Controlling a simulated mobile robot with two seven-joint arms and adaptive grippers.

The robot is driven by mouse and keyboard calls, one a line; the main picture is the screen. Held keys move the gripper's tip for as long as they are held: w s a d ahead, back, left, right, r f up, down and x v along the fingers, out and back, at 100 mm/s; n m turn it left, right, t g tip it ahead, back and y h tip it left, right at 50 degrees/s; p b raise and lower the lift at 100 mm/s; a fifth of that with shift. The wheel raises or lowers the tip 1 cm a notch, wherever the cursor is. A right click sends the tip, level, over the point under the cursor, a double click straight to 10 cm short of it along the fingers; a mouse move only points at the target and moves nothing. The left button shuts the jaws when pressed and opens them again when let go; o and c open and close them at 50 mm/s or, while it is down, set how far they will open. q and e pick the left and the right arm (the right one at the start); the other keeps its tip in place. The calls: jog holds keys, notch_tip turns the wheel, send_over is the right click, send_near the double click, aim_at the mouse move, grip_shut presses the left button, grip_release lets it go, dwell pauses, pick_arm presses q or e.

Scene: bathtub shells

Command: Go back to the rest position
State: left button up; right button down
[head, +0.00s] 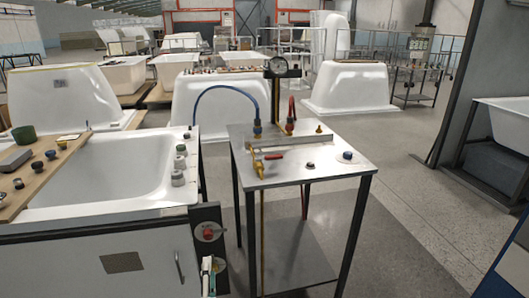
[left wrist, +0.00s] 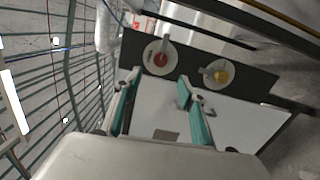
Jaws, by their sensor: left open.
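My left gripper (head: 209,274) shows at the bottom of the head view, low in front of the tub cabinet's right end. In the left wrist view its two teal-padded fingers (left wrist: 158,105) are spread apart with nothing between them. Beyond them are the white cabinet front (left wrist: 153,118) and a dark panel (left wrist: 200,40) with a red knob (left wrist: 161,60) and a yellow knob (left wrist: 220,76) on round plates. The gripper appears apart from both knobs. My right gripper is in neither view.
A white bathtub (head: 100,170) with a wooden board (head: 45,172) of small pots stands at left. A metal table (head: 300,160) with a gauge (head: 278,64) and hoses stands at centre. Open floor (head: 410,220) lies right of it. More white tub shells (head: 345,85) stand behind.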

pick_arm(q)
jog(key=s+f+m+g+h+p, duration=0.3)
jog(key=s+m, duration=0.9)
jog(key=s, duration=0.3)
jog(key=s+f+m+g+h+p, duration=0.3)
jog(key=s+m+g, duration=0.1)
jog(key=s+m, duration=0.9)
jog(key=shift+s+a+p, duration=0.4)
jog(key=shift+s, duration=0.8)
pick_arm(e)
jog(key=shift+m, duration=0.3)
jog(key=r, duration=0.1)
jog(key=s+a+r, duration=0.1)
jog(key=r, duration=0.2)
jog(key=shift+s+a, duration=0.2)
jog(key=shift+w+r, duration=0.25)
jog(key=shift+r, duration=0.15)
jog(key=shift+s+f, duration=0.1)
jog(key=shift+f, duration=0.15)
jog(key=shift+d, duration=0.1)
